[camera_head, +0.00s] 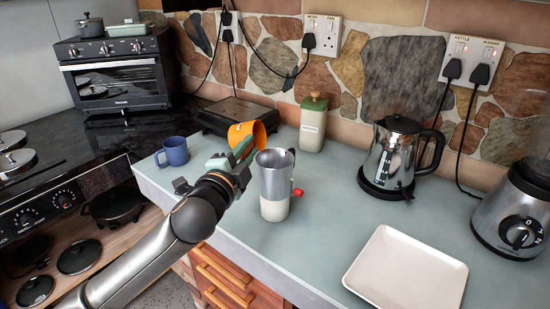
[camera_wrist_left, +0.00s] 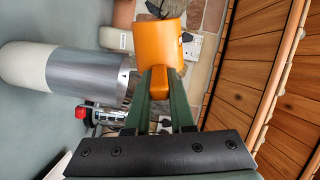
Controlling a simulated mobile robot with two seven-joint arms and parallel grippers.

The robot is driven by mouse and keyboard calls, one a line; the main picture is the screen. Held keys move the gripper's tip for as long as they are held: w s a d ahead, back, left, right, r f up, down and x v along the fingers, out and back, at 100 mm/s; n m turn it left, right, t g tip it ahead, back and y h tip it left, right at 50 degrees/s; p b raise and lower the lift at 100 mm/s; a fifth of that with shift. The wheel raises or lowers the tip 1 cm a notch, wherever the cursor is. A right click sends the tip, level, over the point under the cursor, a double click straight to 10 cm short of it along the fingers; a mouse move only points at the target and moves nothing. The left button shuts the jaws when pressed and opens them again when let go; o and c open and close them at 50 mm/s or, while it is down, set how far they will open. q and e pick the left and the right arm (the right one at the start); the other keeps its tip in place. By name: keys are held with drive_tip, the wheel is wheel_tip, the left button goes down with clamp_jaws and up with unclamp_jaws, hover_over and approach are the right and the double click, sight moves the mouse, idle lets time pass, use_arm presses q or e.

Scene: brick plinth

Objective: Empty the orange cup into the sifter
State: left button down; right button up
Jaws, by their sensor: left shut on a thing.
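The orange cup (camera_head: 246,132) is tilted on its side in the head view, its mouth turned right, towards the sifter. My left gripper (camera_head: 242,150) is shut on the cup and holds it above the counter, at the upper left of the sifter. The wrist view shows the cup (camera_wrist_left: 158,42) with its handle between the green fingers (camera_wrist_left: 160,84). The sifter (camera_head: 274,186) stands upright on the counter, with a metal upper part, cream base and red knob. It lies at the left in the wrist view (camera_wrist_left: 85,70). The cup's contents are hidden. My right gripper is not in view.
A blue mug (camera_head: 175,151) stands left of my gripper. A cream canister (camera_head: 313,125) is behind the sifter, and a kettle (camera_head: 392,155) and blender (camera_head: 515,215) stand to the right. A white square tray (camera_head: 405,268) lies in front. Counter around the sifter's right is clear.

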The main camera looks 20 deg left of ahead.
use_arm(q)
drive_tip(key=d+m+p, duration=0.5)
drive_tip(key=m+p, duration=0.1)
drive_tip(key=m, duration=0.6)
drive_tip(key=a+n+b, duration=0.2)
drive_tip(key=n, duration=0.2)
drive_tip(key=a+n+b, duration=0.1)
drive_tip(key=n+b, duration=0.1)
drive_tip(key=n, duration=0.2)
drive_tip(key=a+n+b, duration=0.2)
drive_tip(key=n, duration=0.2)
drive_tip(key=shift+a+n, duration=0.3)
drive_tip(key=shift+a, duration=0.05)
drive_tip(key=shift+a+f+n, duration=0.15)
drive_tip(key=shift+n, duration=0.65)
drive_tip(key=shift+a+r+n+p, duration=0.15)
drive_tip(key=shift+r+n+p, duration=0.45)
drive_tip(key=shift+r+p, duration=0.15)
drive_tip(key=a+f+n+p, duration=0.2)
drive_tip(key=a+f+n, duration=0.3)
drive_tip(key=a+n, duration=0.3)
drive_tip(key=n, duration=0.3)
drive_tip(key=shift+a+n, duration=0.2)
drive_tip(key=shift+n, duration=0.1)
